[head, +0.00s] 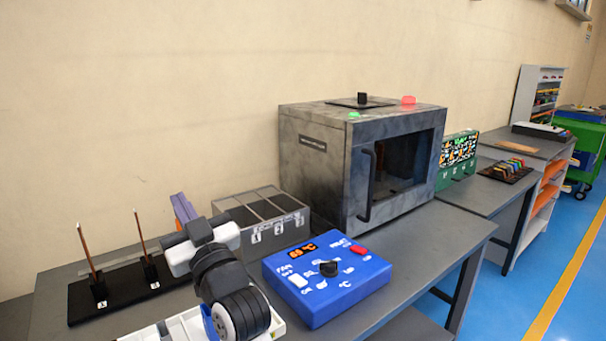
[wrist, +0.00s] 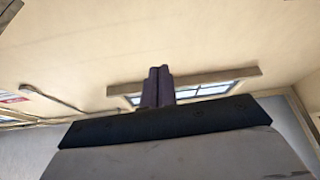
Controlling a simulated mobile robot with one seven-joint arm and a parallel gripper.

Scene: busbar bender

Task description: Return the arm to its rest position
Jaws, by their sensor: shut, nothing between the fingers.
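My gripper (head: 183,208) shows in the head view as purple fingers behind the white wrist of my arm. It points up, above the left table and to the left of the grey compartment bin. In the wrist view, the two purple fingers (wrist: 157,86) are together with nothing between them. Beyond them are only the wall and a window high up. My arm rises from the bottom of the head view, bent, with its black and white links in front of the table. Its lower part hides some of a white tray.
A blue control box (head: 325,279) reading about 69 °C sits right of my arm. Behind are a grey bin (head: 291,233) with numbered compartments and a dark metal oven (head: 321,166). A black stand (head: 128,291) with two upright copper rods is at left. Space above the table is clear.

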